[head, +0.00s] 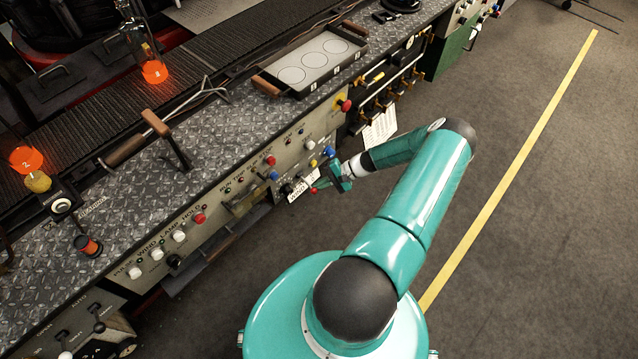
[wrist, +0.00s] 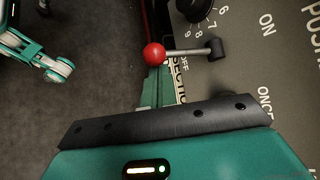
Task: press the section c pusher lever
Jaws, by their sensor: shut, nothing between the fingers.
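The section pusher lever has a red ball knob (wrist: 153,54) on a short metal rod, pivoting from a dark hub beside the OFF and ON markings. The panel text "SECTION" runs beside it, and its letter is hidden. In the head view, a small red knob (head: 313,190) at the panel's lower edge appears to be this lever. My gripper (head: 324,182) is at the panel front, close to that knob. In the wrist view my gripper (wrist: 158,88) is shut and empty, its teal fingers reaching up to the red ball. I cannot tell whether they touch.
A numbered black dial (wrist: 197,8) sits just beyond the lever. The panel also carries a red button (head: 270,160), a blue knob (head: 329,152) and white buttons. A tray (head: 312,62) rests on the bench above. The floor in front is open, with a yellow line (head: 510,175).

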